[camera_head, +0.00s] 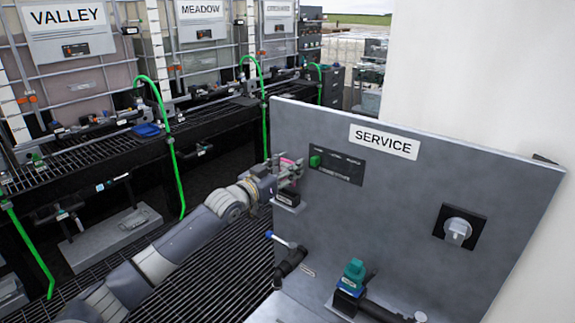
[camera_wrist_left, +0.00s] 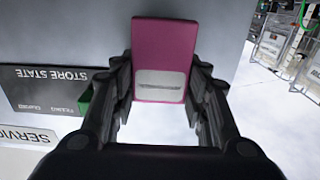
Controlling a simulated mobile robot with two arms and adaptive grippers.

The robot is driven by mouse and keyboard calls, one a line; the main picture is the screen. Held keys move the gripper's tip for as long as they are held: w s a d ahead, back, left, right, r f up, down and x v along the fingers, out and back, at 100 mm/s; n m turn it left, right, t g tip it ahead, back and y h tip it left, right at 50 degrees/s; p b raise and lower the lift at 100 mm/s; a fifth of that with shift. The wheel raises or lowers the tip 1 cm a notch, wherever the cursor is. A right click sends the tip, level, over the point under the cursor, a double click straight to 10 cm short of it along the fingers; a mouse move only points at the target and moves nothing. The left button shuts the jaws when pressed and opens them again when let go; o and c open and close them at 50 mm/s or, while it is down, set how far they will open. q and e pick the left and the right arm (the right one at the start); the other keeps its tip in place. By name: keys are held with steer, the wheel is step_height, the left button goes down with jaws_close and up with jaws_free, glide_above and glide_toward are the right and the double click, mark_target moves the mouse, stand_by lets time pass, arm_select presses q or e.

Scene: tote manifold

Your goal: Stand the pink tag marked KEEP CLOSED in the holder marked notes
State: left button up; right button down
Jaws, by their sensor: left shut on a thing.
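My left gripper (camera_head: 291,175) is at the left part of the grey SERVICE panel, shut on a pink tag (camera_head: 290,160). In the left wrist view the tag (camera_wrist_left: 163,45) sits between the two fingers (camera_wrist_left: 160,103), with a pale label whose text is too small to read. A small dark holder (camera_head: 287,198) with a pale label is on the panel just below the gripper. Its wording is unreadable, and I cannot tell whether the tag touches it. My right gripper is not in view.
The SERVICE panel (camera_head: 400,215) carries a dark plate with a green switch (camera_head: 315,161) right of the gripper and a round knob (camera_head: 458,231). Below are a blue-handled valve (camera_head: 283,240) and a teal-capped fitting (camera_head: 354,272). Caged totes and green hoses (camera_head: 172,160) stand left.

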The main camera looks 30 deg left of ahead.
arm_select(q)
steer(key=shift+f+b, duration=1.4)
steer(key=shift+f, duration=1.25)
steer(key=o, duration=1)
steer(key=shift+o, duration=0.2)
steer(key=shift+s, duration=0.55)
steer(key=s, duration=1.1)
steer(key=shift+a, duration=0.45)
